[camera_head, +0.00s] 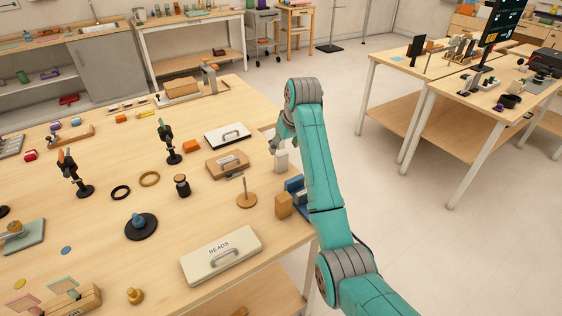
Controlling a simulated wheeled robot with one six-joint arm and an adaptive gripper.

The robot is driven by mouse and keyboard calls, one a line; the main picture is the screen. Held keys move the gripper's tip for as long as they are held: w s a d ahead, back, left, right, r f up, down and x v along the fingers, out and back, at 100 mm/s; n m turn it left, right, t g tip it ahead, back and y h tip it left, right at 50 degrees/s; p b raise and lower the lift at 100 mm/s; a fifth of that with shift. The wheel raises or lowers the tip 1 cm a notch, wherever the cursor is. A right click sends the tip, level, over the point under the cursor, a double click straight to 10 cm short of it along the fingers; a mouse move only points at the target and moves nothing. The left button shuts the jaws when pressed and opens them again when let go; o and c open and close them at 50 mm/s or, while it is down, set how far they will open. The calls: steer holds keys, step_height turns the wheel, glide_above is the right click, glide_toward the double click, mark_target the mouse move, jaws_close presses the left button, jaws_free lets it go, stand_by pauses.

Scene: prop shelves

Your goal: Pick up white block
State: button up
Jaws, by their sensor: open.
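A small upright white block (281,163) stands near the right edge of the wooden table. My teal arm reaches over from the lower right and bends down at its far end. My gripper (277,146) is small in view, just above and slightly left of the white block, with its fingers pointing down. It is open and holds nothing that I can see. The arm's wrist hides part of the fingers, and I cannot tell whether they touch the block.
Open floor lies right.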

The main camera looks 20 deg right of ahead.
mark_target(281, 153)
steer(key=shift+x, duration=2.6)
steer(key=shift+a, duration=0.1)
jaws_close()
